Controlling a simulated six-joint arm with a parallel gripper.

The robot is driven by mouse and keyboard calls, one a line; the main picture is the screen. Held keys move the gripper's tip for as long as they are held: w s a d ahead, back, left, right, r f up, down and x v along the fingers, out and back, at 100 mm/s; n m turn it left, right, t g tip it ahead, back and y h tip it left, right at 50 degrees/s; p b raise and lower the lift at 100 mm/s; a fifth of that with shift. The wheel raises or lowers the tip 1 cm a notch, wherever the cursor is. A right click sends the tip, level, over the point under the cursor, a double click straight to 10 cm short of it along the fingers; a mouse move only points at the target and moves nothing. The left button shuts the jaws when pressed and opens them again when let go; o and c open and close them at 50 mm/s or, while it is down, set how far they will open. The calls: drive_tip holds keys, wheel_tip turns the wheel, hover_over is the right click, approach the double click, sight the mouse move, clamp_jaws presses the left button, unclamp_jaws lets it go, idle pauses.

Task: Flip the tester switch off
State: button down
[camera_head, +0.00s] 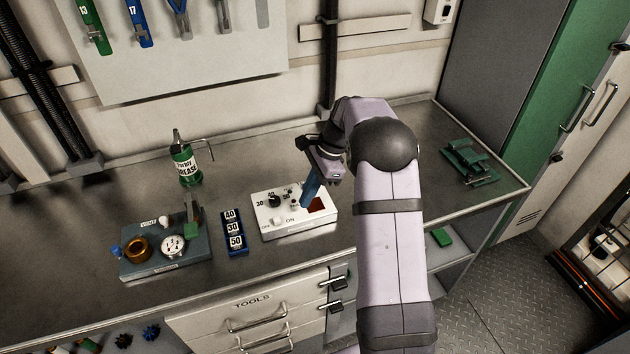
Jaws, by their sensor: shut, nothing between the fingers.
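The tester is a white box (291,229) on the metal bench, with a black dial marked 30 and 40 (274,201) and a dark red-brown window at its right. Its small white switch (278,220) sits at the front left between the OFF and ON labels; I cannot tell which way it is set. My gripper (307,204) points down over the right half of the tester, right of the switch, with its blue fingers shut and empty. The fingers hide part of the tester's top; whether they touch it is unclear.
A blue block with labels 40, 30 and 50 (235,235) stands left of the tester. Further left are a grey gauge unit (150,262) and a green grease can (185,165). A green fixture (468,162) sits at the right. The bench behind the tester is clear.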

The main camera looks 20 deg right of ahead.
drive_tip(key=b+v, duration=0.1)
drive_tip(key=v, duration=0.5)
drive_tip(key=shift+s+r, duration=0.1)
idle(0.4)
drive_tip(key=s+a+f+n+h, duration=0.1)
drive_tip(key=s+a+f+n, duration=0.1)
drive_tip(key=s+n, duration=0.4)
drive_tip(key=s+a+f+n+h, duration=0.2)
drive_tip(key=s+n, duration=0.4)
drive_tip(key=s, duration=0.5)
drive_tip(key=s+a+f+n+h, duration=0.1)
drive_tip(key=s+a+f+n, duration=0.1)
drive_tip(key=s+n, duration=0.4)
drive_tip(key=s+a, duration=0.1)
drive_tip(key=s, duration=0.2)
drive_tip(key=shift+s+f, duration=0.25)
drive_tip(key=shift+s, duration=0.05)
drive_tip(key=shift+a, duration=0.1)
